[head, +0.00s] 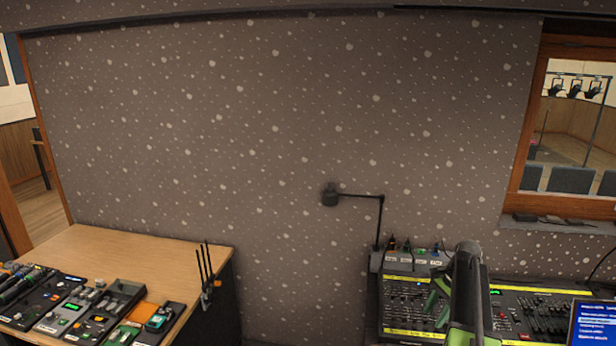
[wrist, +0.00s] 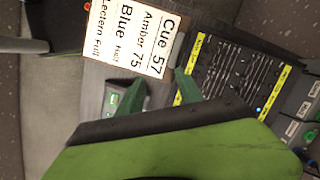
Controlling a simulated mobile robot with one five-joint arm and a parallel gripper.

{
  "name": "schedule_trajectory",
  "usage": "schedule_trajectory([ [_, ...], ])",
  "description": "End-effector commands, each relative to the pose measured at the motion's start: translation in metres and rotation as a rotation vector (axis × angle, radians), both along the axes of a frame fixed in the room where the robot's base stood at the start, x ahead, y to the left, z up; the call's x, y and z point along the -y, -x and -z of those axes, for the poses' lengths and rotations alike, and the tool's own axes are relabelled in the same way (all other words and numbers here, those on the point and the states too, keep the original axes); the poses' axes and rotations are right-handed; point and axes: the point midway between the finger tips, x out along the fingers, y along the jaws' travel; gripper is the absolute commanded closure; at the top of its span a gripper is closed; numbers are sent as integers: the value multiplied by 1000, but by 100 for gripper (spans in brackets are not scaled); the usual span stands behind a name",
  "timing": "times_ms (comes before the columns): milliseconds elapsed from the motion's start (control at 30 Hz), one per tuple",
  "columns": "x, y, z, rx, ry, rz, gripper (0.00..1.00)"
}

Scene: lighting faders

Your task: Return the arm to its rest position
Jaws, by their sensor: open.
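My gripper (wrist: 156,92) is open in the wrist view, with its two green fingers apart and nothing seen between them. In the head view my gripper (head: 437,298) shows as small green parts beside my dark arm, over the lighting console (head: 405,310). The console's fader panel (wrist: 232,75) with yellow label strips lies just beyond the right finger in the wrist view. A white cue card (wrist: 130,35) reading "Cue 57, Amber 75, Blue half, Lectern Full" lies just beyond the fingertips. Whether the fingers touch anything cannot be told.
A wooden table (head: 110,255) with several devices stands at the left. A black lamp (head: 331,197) on a thin arm rises behind the console. A blue screen (head: 594,322) is at the lower right. A window (head: 570,130) is above. The space between table and console looks clear.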

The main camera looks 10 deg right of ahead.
Motion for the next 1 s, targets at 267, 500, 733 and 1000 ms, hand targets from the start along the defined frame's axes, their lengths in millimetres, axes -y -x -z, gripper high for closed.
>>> schedule_trajectory([
  [267,-244,-17,9,14,62,-457,57],
  [500,-383,47,15,78,146,-978,57],
  [733,-379,81,15,128,220,-1340,57],
  [1000,-378,76,15,142,221,-1421,57],
])
